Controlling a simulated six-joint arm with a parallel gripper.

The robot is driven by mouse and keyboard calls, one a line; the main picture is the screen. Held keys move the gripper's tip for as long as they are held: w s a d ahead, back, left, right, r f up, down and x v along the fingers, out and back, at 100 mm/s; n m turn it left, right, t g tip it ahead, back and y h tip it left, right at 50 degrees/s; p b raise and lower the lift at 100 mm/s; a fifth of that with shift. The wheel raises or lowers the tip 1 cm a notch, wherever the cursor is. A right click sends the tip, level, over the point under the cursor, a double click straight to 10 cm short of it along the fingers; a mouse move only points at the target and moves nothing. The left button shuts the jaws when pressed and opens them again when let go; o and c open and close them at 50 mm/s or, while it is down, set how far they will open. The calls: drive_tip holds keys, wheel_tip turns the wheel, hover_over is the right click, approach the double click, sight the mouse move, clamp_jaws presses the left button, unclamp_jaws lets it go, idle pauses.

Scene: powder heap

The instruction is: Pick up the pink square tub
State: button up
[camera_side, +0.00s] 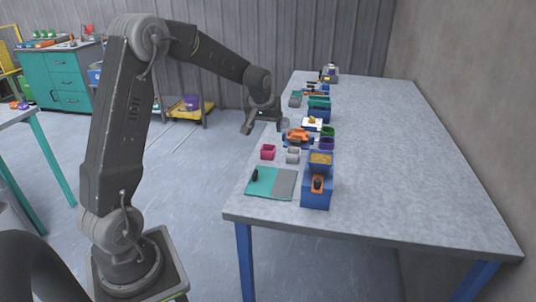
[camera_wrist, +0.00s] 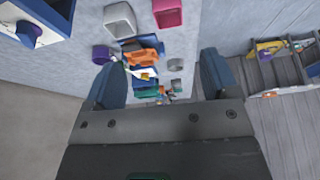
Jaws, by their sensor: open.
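The pink square tub (camera_side: 268,152) stands upright on the grey table, near its left edge, beside a white tub (camera_side: 293,155). It also shows in the wrist view (camera_wrist: 167,13) at the top edge, partly cut off. My gripper (camera_side: 262,122) is above the left edge of the table, behind and above the pink tub in the side view. In the wrist view its two fingers (camera_wrist: 163,80) are spread wide with nothing gripped between them. The pink tub lies beyond the fingertips, clear of them.
An orange clamp-like object (camera_side: 297,135) lies just behind the tubs. A teal and grey mat (camera_side: 271,183) lies in front, beside a blue box (camera_side: 317,192). Purple (camera_side: 326,144) and green (camera_side: 328,132) tubs stand to the right. The table's right side is clear.

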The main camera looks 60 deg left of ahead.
approach(268, 149)
drive_tip(key=shift+s+d+f, duration=0.1)
drive_tip(key=shift+d+f, duration=0.15)
drive_tip(key=shift+f, duration=0.35)
drive_tip(key=shift+s+d+f, duration=0.1)
drive_tip(key=shift+d+f, duration=0.15)
drive_tip(key=shift+f, duration=0.35)
drive_tip(key=shift+x, duration=3.2)
drive_tip(key=shift+w+a+r, duration=0.1)
drive_tip(key=shift+w+a, duration=0.05)
drive_tip(key=shift+c, duration=0.5)
drive_tip(key=c, duration=0.9)
